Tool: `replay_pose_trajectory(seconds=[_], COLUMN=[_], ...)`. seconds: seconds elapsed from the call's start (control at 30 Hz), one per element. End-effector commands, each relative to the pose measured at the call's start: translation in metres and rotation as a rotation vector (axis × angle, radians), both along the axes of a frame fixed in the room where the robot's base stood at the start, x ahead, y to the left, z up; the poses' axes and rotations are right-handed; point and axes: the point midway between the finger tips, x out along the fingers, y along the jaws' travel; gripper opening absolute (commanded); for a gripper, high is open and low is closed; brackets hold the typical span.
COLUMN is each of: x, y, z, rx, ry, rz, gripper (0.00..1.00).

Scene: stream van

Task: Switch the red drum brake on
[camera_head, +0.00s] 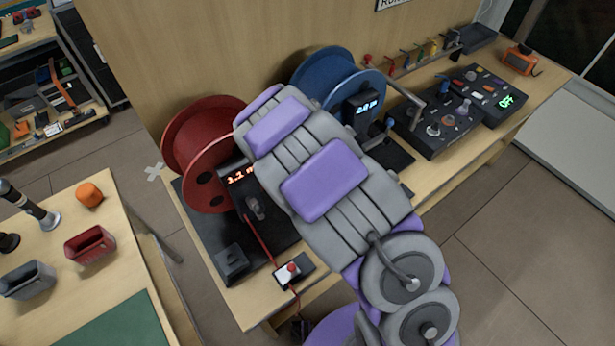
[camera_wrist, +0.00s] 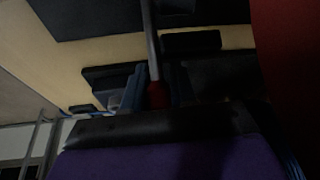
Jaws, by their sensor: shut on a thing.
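The red drum (camera_head: 200,150) stands on a dark base on the wooden bench, with a red-lit display (camera_head: 240,176) and a small grey knob (camera_head: 255,207) beside it. My purple and grey arm reaches across the bench and hides my gripper in the head view. In the dark wrist view, my gripper (camera_wrist: 155,93) is shut around the red end of a lever (camera_wrist: 153,45), whose grey rod runs up the picture. A red surface (camera_wrist: 285,55), likely the red drum, fills the right edge there. I cannot read the brake's on or off position.
The blue drum (camera_head: 362,92) with a blue-lit display stands just beyond my arm. Control panels (camera_head: 440,128) lie farther right. A red-button box (camera_head: 292,272) sits at the bench's near edge. A separate table (camera_head: 120,265) with bins is at left.

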Motion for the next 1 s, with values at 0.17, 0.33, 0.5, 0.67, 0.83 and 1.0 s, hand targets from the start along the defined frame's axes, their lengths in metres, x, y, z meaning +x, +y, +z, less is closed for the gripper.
replay_pose_trajectory(seconds=[0.17,0.33,0.5,0.67,0.83,1.0], x=[0.0019,0.0017,0.0020,0.0018,0.0005,-0.0004], y=[0.0048,0.0055,0.0055,0.0052,0.0042,0.0032], z=[0.0052,0.0061,0.0063,0.0062,0.0055,0.0048], rx=[-0.036,-0.045,-0.045,-0.046,-0.048,-0.047], ry=[-0.040,-0.049,-0.049,-0.048,-0.045,-0.042], rz=[0.004,0.002,0.002,0.002,0.001,0.001], gripper=[0.00,0.00,0.00,0.33,0.49,0.51])
